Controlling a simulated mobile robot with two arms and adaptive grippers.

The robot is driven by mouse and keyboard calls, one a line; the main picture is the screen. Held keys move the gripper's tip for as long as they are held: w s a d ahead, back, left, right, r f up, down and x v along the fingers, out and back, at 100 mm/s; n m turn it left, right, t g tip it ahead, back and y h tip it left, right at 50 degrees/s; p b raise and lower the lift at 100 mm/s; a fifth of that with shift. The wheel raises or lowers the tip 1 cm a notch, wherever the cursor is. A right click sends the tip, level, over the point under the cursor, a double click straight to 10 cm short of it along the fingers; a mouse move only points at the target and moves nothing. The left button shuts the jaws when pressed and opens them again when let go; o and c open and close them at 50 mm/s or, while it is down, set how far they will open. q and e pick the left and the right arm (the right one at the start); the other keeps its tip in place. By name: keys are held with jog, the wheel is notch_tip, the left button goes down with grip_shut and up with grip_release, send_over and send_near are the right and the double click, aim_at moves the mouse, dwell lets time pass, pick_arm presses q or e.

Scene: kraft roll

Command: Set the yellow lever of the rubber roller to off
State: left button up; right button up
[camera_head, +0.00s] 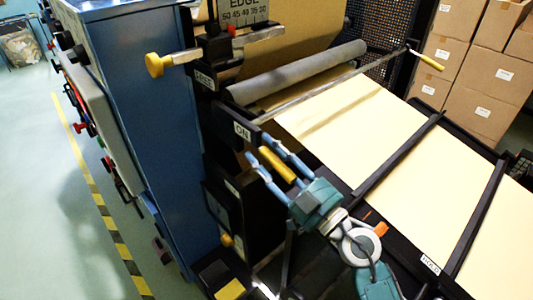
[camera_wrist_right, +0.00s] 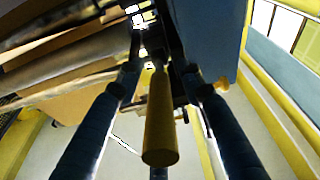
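The yellow lever (camera_head: 277,165) stands out below the ON label (camera_head: 242,131) at the left end of the roller frame. The grey rubber roller (camera_head: 300,72) lies across the kraft paper above it. My right gripper (camera_head: 264,147) reaches in from the lower right with its blue fingers open, one on either side of the lever. In the right wrist view the lever (camera_wrist_right: 160,125) points toward the camera between the spread fingers (camera_wrist_right: 162,82), with gaps on both sides. The lever's base is hidden. My left gripper is not in view.
A bar with a yellow handle (camera_head: 432,62) runs across the paper near the roller. A yellow knob (camera_head: 155,65) sticks out at the upper left. A blue cabinet (camera_head: 150,130) stands left, the kraft paper web (camera_head: 370,130) right, and cardboard boxes (camera_head: 485,75) behind.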

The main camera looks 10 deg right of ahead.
aim_at(290, 178)
jog(key=shift+v, duration=3.75)
jog(key=shift+c, duration=0.2)
